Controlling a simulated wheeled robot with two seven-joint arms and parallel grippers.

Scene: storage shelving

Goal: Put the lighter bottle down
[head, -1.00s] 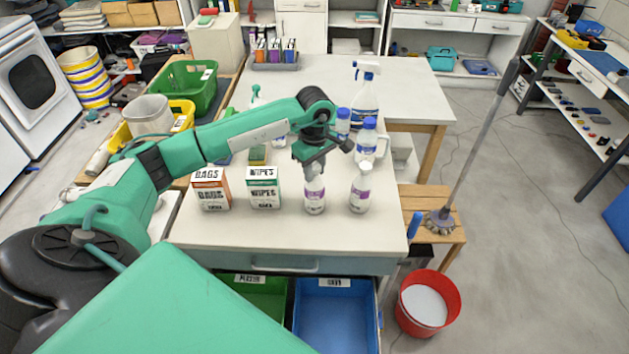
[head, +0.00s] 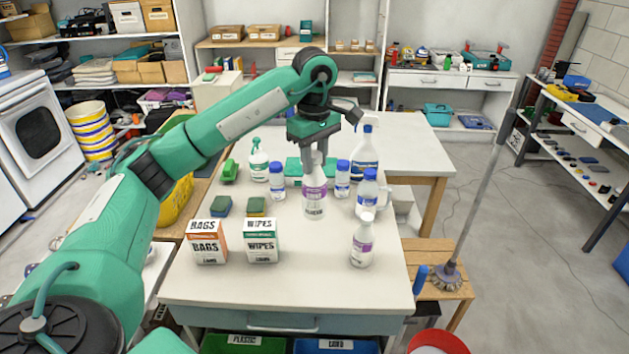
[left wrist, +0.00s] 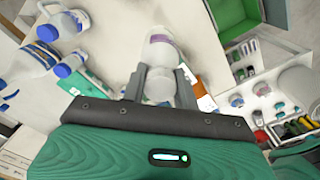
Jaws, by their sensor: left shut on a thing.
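My left gripper (head: 319,152) is shut on a white bottle with a purple label (head: 315,197), gripped near its top. The bottle hangs upright above the white table (head: 240,308). In the left wrist view the same bottle (left wrist: 160,55) sits between the two fingers (left wrist: 158,83). A similar white bottle with a purple label (head: 361,246) stands on the table at the right front, apart from the held one. My right gripper is not in view.
A bags box (head: 208,243) and a wipes box (head: 261,242) stand at the left front. Blue-capped bottles (head: 367,190), a blue-labelled spray bottle (head: 365,155) and a green-labelled spray bottle (head: 259,160) stand farther back. The front middle of the table is clear.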

